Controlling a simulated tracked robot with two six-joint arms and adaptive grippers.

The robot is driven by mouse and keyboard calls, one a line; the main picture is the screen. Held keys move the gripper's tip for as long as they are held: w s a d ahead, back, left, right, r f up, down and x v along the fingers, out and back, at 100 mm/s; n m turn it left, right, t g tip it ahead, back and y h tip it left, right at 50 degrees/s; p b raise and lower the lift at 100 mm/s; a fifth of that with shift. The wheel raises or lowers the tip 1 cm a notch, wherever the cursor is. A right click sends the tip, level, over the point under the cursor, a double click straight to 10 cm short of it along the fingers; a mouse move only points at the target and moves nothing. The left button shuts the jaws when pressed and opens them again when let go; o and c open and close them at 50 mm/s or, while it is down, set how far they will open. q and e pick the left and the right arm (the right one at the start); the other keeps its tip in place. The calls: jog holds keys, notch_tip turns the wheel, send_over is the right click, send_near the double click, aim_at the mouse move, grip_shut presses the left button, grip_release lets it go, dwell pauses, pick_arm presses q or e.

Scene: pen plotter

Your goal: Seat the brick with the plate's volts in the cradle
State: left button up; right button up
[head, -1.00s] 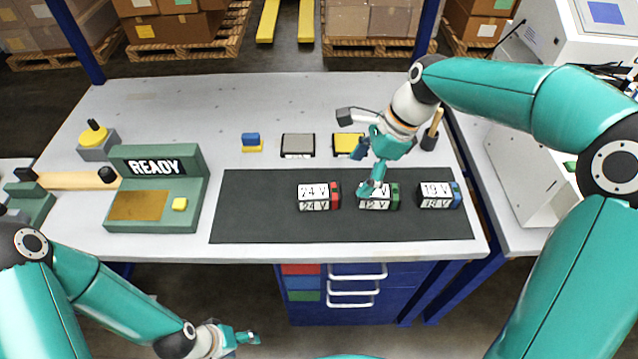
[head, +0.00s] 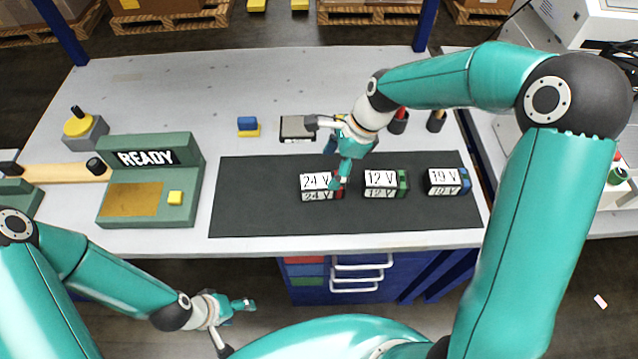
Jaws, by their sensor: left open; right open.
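Three bricks lie on the dark mat: a 24 V brick (head: 315,182) with a red end, a 12 V brick (head: 380,183) with a green end and a 19 V brick (head: 443,182) with a blue end. My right gripper (head: 340,182) is open and points down at the red end of the 24 V brick, partly covering it; I cannot tell if they touch. A green stand (head: 188,209) reading READY, with a brass-coloured pad and a yellow button, is at left; it may be the cradle. My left gripper (head: 243,305) is open and empty, in front of the table. I see no legible volts plate.
Behind the dark mat (head: 260,220) are a blue-and-yellow block (head: 248,127) and a grey-topped block (head: 296,128). Dark cups (head: 436,122) stand at the back right. A yellow-topped knob (head: 80,126) is at left. A white machine (head: 590,30) is at far right.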

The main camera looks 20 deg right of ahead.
aim_at(323, 179)
jog(key=p+x, duration=0.1)
jog(key=x, duration=0.5)
jog(key=shift+w+f, duration=0.1)
jog(key=shift+f, duration=0.15)
jog(key=shift+f, duration=0.25)
dwell(0.4)
jog(key=c, duration=1.5)
jog(key=shift+r, duration=0.15)
